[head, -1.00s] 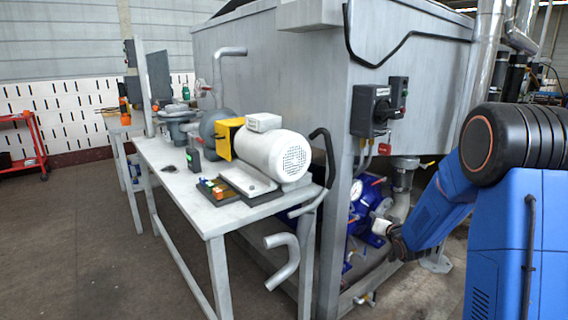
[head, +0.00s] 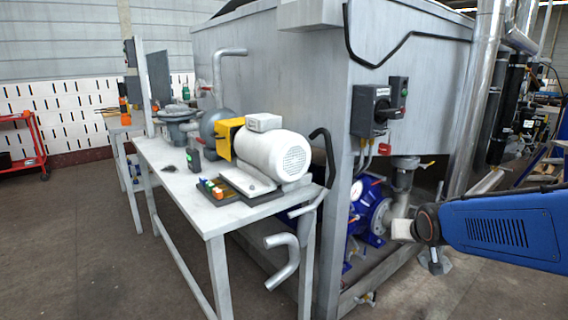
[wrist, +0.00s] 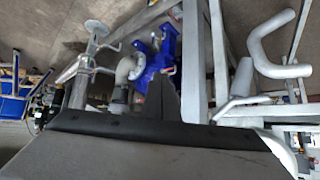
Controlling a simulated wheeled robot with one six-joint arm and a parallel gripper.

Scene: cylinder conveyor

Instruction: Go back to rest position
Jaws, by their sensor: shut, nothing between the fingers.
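My blue arm (head: 505,230) reaches in from the right edge in the head view, roughly level. Its white and black end (head: 415,228) is in front of the blue pump (head: 370,212) under the grey tank. My gripper (wrist: 165,88) shows as dark, closed fingers in the wrist view, with nothing between them. In that view the blue pump (wrist: 152,62) lies just beyond the fingertips. I cannot tell whether there is a small gap or contact.
A grey workbench (head: 165,180) with a white motor (head: 275,152) stands left of the tank (head: 270,60). A switch box (head: 370,110) hangs on the tank corner. A bent grey pipe (wrist: 275,45) shows in the wrist view. Open floor (head: 75,240) lies at the left.

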